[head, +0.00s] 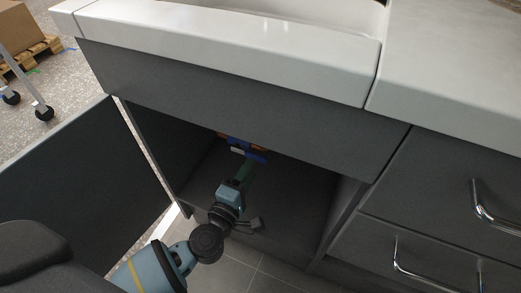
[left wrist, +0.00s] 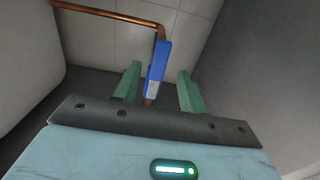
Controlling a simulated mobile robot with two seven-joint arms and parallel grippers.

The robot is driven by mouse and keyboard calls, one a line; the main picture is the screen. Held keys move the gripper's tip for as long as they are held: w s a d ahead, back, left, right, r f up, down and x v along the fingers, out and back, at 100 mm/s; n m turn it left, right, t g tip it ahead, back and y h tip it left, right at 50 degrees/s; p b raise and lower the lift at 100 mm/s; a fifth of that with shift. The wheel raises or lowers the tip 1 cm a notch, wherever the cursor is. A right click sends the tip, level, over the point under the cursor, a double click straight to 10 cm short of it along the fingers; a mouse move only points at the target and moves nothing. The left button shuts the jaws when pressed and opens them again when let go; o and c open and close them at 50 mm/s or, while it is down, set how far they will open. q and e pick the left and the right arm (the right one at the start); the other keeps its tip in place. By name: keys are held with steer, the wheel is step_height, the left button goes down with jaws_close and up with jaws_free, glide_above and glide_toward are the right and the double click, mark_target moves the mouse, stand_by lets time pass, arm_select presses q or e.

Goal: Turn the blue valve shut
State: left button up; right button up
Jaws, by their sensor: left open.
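The blue valve handle (left wrist: 158,62) shows in the left wrist view as an upright blue bar with a pale label, in front of a copper pipe (left wrist: 125,17). In the head view the blue handle (head: 247,152) is partly visible deep inside the cabinet under the counter. My left gripper (left wrist: 157,88) is open, with one green finger on each side of the handle and a gap to each. In the head view my left gripper (head: 246,170) reaches into the cabinet, its fingers near the handle. My right gripper is not in view.
The open cabinet door (head: 85,190) stands at the left. The cabinet front panel (head: 235,110) and white counter (head: 230,40) lie above the arm. Drawers with metal handles (head: 492,212) are at the right. Free room shows inside the cabinet right of my arm.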

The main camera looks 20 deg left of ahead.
mark_target(249, 155)
arm_select(q)
steer(key=w+b, duration=0.2)
steer(key=w, duration=0.5)
steer(key=shift+w+d, duration=0.15)
steer(key=shift+w, duration=0.2)
jaws_close()
